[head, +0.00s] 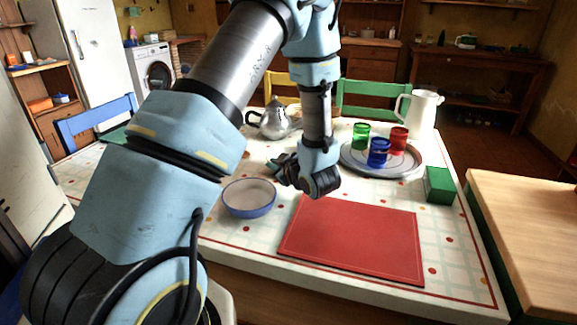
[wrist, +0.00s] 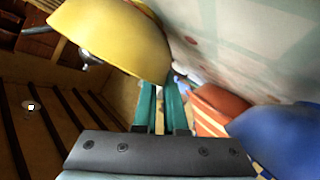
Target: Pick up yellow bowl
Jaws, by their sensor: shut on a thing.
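The yellow bowl (wrist: 115,35) fills the upper left of the wrist view, tilted. My gripper (wrist: 160,90) has its two teal fingers close together at the bowl's lower right edge, shut on the rim. In the head view my gripper's dark wrist part (head: 318,182) hangs over the table, just right of a blue-rimmed white bowl. The yellow bowl cannot be made out in the head view; my arm hides part of the table.
The blue-rimmed bowl (head: 248,199) and a red mat (head: 352,240) lie near the front. A grey tray (head: 352,163) holds green, blue and red cups. A white pitcher (head: 422,112), a teapot (head: 272,120) and a green box (head: 440,185) stand nearby.

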